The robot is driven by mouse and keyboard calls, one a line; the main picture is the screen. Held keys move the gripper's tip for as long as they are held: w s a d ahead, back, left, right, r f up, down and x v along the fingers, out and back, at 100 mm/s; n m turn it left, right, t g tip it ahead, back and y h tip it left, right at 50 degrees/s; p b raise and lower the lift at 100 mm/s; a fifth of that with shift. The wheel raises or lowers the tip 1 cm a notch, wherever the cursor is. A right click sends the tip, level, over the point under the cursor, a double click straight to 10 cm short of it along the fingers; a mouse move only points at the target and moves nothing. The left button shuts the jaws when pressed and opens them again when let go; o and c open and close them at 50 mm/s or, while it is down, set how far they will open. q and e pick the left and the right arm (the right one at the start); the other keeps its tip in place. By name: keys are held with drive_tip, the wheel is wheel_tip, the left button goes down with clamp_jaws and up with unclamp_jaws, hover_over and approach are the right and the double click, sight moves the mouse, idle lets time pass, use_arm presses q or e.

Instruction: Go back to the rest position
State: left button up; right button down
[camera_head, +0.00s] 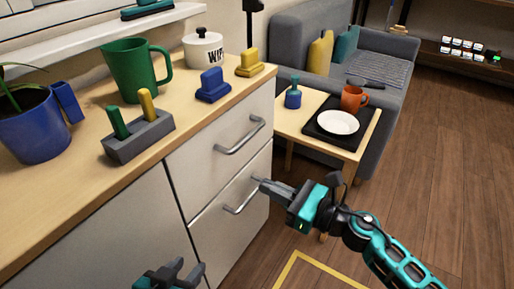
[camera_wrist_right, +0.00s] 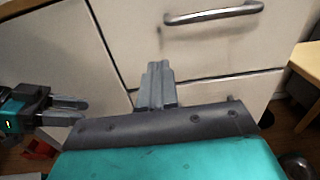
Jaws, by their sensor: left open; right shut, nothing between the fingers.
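My right gripper (camera_head: 262,186) is held in front of the white drawer cabinet, by the lower drawer handle (camera_head: 241,196). Its fingers are together and empty; they also show in the right wrist view (camera_wrist_right: 157,75), pointing at the cabinet front. I cannot tell whether they touch it. My left gripper (camera_head: 186,270) is at the bottom edge of the head view, with its fingers apart and nothing between them. It also shows at the left of the right wrist view (camera_wrist_right: 80,108). Most of the left arm is out of view.
The counter (camera_head: 80,200) holds a grey block with green and yellow pegs (camera_head: 138,136), a green mug (camera_head: 132,70), a blue pot (camera_head: 35,132) and blue and yellow pieces. A low table (camera_head: 285,122) with a plate (camera_head: 338,122) stands behind my right arm. Open floor lies right.

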drive_tip(key=s+d+f+n+t+h, duration=0.1)
drive_tip(key=s+d+f+n+h, duration=0.5)
drive_tip(key=n, duration=0.8)
drive_tip(key=s+d+f+n+h, duration=0.35)
drive_tip(key=s+n+h, duration=0.3)
drive_tip(key=n, duration=0.75)
use_arm(q)
drive_tip(key=s+a+r+y+p, duration=0.1)
drive_tip(key=a+r+p, duration=0.3)
drive_tip(key=r+p, duration=0.9)
drive_tip(key=s+p, duration=0.1)
drive_tip(key=p, duration=0.5)
drive_tip(key=shift+y+p, duration=0.3)
drive_tip(key=shift+p, duration=0.05)
use_arm(e)
drive_tip(key=s+d+r, duration=0.1)
drive_tip(key=d+r, duration=0.1)
drive_tip(key=r, duration=0.4)
drive_tip(key=s+d+r, duration=0.2)
drive_tip(key=r, duration=0.5)
drive_tip(key=shift+r+m, duration=0.15)
drive_tip(key=shift+m, duration=0.15)
use_arm(q)
drive_tip(key=shift+s, duration=0.1)
use_arm(e)
drive_tip(key=shift+h, duration=0.25)
